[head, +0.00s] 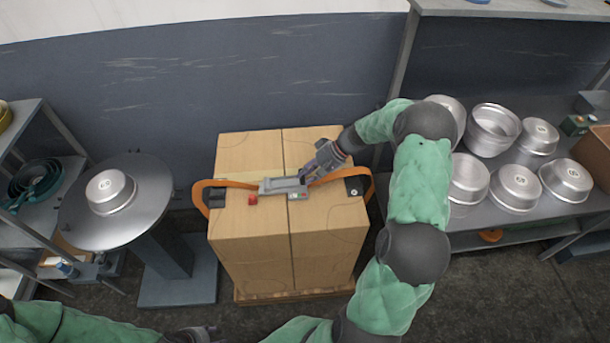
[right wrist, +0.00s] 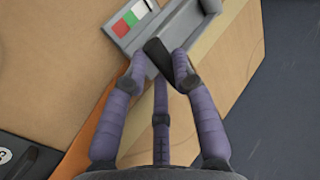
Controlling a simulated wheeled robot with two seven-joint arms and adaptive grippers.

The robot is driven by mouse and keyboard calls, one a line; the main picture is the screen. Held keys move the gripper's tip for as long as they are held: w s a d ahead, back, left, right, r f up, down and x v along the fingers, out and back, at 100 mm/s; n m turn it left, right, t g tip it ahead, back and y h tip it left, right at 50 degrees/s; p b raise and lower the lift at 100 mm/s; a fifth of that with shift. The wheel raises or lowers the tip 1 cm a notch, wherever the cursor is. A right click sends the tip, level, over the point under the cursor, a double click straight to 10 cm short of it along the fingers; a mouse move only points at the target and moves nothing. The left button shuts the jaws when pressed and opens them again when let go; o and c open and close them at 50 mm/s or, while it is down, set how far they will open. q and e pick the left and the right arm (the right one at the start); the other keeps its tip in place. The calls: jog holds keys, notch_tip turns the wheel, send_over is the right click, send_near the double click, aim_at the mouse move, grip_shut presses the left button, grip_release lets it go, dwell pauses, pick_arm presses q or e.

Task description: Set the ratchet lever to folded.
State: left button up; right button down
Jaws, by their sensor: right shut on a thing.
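A grey metal ratchet (head: 283,186) sits on an orange strap (head: 235,184) across the top of the stacked cardboard boxes (head: 245,225). It also shows in the right wrist view (right wrist: 203,22), with a red, white and green label (right wrist: 130,18) on its side. My right gripper (head: 308,174) is at the ratchet's right end. In the right wrist view its fingers (right wrist: 161,66) are shut on a black tip (right wrist: 158,52), apparently the lever's end. The lever's exact angle is hard to tell. My left gripper (head: 195,334) shows only partly at the bottom edge, away from the boxes.
A round stand (head: 75,212) with one metal pan (head: 110,191) is at left. Several metal pans (head: 515,187) stand on the right bench, close to my right arm. A dark wall (head: 200,90) is behind the boxes.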

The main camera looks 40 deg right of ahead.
jog(key=shift+s+d+f, duration=0.1)
jog(key=shift+f, duration=0.45)
jog(key=shift+s+f, duration=0.1)
jog(key=shift+f, duration=0.1)
jog(key=shift+s+f+b, duration=0.15)
jog(key=shift+f+b, duration=0.15)
jog(key=c, duration=1.2)
grip_release()
jog(key=shift+o, duration=1)
jog(key=shift+f, duration=0.1)
jog(key=shift+w+d+r, duration=0.1)
jog(key=shift+w+r, duration=0.1)
jog(key=shift+r, duration=0.15)
